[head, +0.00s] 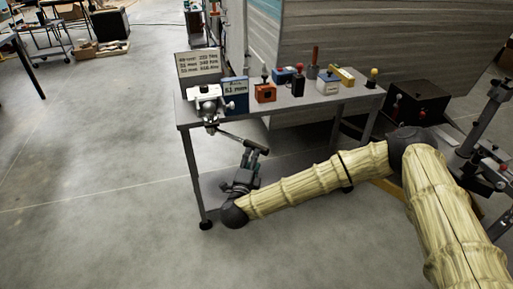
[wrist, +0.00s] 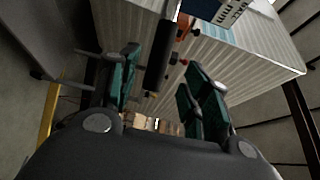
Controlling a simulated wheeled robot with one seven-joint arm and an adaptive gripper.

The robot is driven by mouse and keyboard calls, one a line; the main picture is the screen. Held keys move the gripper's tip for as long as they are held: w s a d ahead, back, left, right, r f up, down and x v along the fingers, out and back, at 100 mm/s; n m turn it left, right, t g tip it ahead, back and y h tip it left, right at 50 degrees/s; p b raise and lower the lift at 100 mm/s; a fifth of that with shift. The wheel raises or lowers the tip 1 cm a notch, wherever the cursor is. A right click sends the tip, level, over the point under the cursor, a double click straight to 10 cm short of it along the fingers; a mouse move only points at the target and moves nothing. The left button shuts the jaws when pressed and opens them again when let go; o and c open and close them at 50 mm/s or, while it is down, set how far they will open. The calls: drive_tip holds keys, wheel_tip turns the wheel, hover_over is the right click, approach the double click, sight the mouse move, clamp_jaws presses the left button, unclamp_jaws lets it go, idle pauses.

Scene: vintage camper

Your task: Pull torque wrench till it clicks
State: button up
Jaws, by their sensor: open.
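The torque wrench (head: 231,137) is a thin bar with a dark handle. It runs from a pale metal fixture (head: 206,99) at the table's left front corner, out past the edge and down to the right. My gripper (head: 253,162) is below the table edge at the handle end of the wrench. In the wrist view, the black wrench handle (wrist: 161,56) stands between the green-padded fingers of my gripper (wrist: 162,72). The fingers are apart, with gaps visible on both sides of the handle. The fixture's joint with the wrench is small in the head view.
The grey wheeled table (head: 240,115) has a lower shelf (head: 290,160). On top are a sign (head: 198,64), a blue box (head: 235,94), an orange block (head: 265,93) and several other small devices. A black box (head: 418,103) stands right. The floor left is clear.

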sight(256, 147)
drive_tip(key=w, duration=0.5)
drive_tip(key=w+d, duration=0.1)
drive_tip(key=w, duration=0.1)
drive_tip(key=shift+w+p, duration=0.3)
drive_tip(key=shift+p, duration=0.05)
clamp_jaws()
